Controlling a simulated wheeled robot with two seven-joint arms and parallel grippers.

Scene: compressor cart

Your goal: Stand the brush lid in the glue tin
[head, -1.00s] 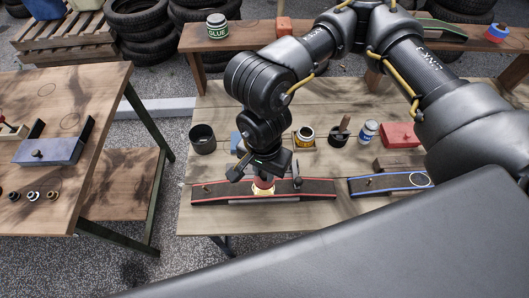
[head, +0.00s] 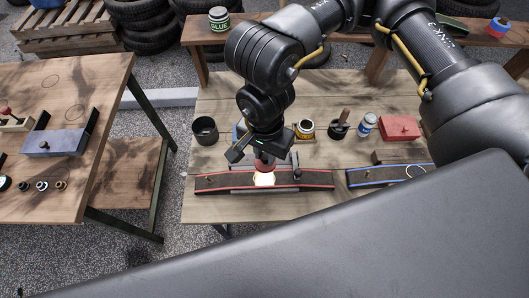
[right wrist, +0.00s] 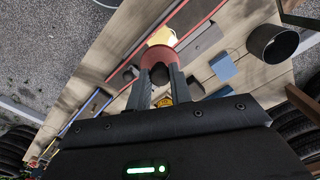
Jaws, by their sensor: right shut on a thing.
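My right gripper (head: 264,157) is shut on a red cylindrical thing (head: 264,164) with a dark end, also seen between the fingers in the right wrist view (right wrist: 160,57). It is above a pale yellow patch (head: 264,180) on a red-edged dark strip (head: 222,182); I cannot tell whether it touches the patch. An open tin with a yellowish label (head: 305,128), which looks like the glue tin, stands behind to the right. Beside it a dark pot (head: 336,131) has a brown handle (head: 344,116) standing tilted in it, perhaps the brush lid. My left gripper is out of view.
A black cup (head: 205,132) stands left of my arm. A white-and-blue bottle (head: 368,124) and red box (head: 400,128) stand to the right. A blue-edged strip (head: 385,177) lies at front right.

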